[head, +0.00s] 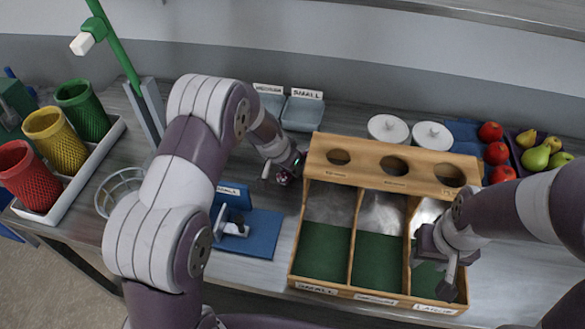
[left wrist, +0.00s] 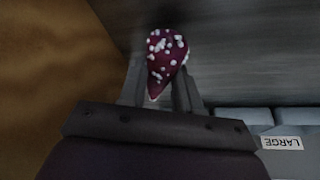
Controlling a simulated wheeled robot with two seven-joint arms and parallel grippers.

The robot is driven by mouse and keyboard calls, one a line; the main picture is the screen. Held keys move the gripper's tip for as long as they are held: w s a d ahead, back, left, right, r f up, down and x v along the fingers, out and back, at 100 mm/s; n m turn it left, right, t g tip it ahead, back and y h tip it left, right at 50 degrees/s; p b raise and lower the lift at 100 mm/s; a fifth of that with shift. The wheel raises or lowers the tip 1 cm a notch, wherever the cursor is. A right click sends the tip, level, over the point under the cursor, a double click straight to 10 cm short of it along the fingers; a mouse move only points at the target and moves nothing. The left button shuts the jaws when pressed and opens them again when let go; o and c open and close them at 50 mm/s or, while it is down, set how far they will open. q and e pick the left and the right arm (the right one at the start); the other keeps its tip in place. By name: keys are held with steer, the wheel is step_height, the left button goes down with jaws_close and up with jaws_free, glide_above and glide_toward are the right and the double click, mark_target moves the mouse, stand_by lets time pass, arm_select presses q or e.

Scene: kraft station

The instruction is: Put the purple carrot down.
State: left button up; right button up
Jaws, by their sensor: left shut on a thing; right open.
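The purple carrot (left wrist: 166,58) is dark purple with white spots and shows in the left wrist view between my left gripper's fingers (left wrist: 160,88). In the head view the carrot (head: 284,178) is small and partly hidden at the tip of my left gripper (head: 277,172), just left of the wooden sorter. My left gripper is shut on it. Whether the carrot touches the table I cannot tell. My right gripper (head: 441,275) is open and empty over the large compartment of the sorter, at the right.
The wooden sorter (head: 372,166) has three holes and three green-floored compartments. Small trays (head: 302,113) stand behind it, with two white lidded bowls (head: 388,130). Several fruits (head: 535,158) are at the right. A blue stand (head: 247,231), a wire basket (head: 120,190) and coloured cups (head: 55,139) are at the left.

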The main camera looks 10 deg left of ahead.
arm_select(q)
steer(key=shift+f, duration=0.6)
steer(key=shift+s, duration=0.1)
steer(key=shift+f, duration=0.2)
steer(key=o, duration=1.1)
steer(key=shift+c, duration=0.2)
steer(key=shift+r, duration=0.15)
